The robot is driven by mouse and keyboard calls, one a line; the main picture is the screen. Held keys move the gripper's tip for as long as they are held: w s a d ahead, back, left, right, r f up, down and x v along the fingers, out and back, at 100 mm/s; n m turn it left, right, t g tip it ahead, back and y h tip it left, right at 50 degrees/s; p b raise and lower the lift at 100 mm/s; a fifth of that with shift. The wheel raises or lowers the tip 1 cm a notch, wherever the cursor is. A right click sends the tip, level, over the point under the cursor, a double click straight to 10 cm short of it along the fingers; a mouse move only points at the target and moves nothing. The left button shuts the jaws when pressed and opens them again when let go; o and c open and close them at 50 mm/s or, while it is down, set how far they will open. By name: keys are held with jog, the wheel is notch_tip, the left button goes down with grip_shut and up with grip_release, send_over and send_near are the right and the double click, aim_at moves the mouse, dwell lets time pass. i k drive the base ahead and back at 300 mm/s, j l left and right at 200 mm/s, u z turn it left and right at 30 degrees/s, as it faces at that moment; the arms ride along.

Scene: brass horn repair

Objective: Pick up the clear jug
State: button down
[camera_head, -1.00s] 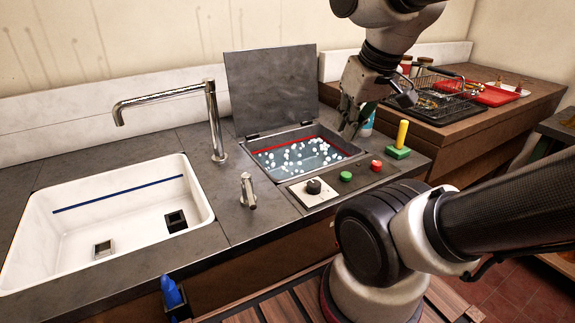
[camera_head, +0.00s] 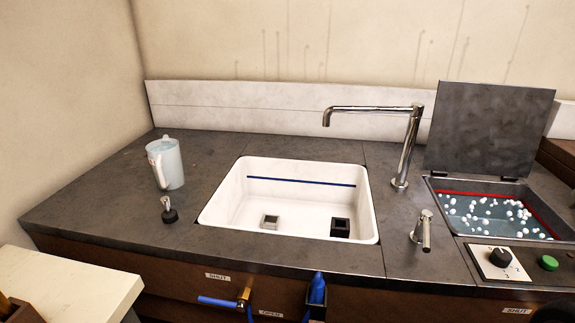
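The clear jug (camera_head: 166,163) stands upright on the dark counter, left of the white sink. It looks pale and translucent, with a handle on its left side and a spout at the top. My gripper is not in this view, so its state is hidden.
A white sink (camera_head: 214,212) is set in the dark counter (camera_head: 95,205), with a tall tap (camera_head: 410,140) on its right. A small black-based fitting (camera_head: 169,212) stands in front of the jug. An open-lidded basin (camera_head: 455,222) holds liquid and white balls. A pale surface (camera_head: 75,288) is at lower left.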

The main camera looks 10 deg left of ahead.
aim_at(167, 168)
jog(key=l+u, duration=0.1)
jog(key=u, duration=0.35)
jog(key=k+l+u, duration=0.1)
jog(key=u, duration=0.3)
jog(key=i+j+u, duration=0.15)
jog(key=u, duration=0.55)
jog(key=k+l+z, duration=0.1)
jog(key=z, duration=1.85)
jog(key=k+j+u, duration=0.15)
jog(key=u, duration=0.25)
jog(key=j+u, duration=0.35)
jog(key=k+j+u, duration=0.15)
jog(key=u, duration=0.25)
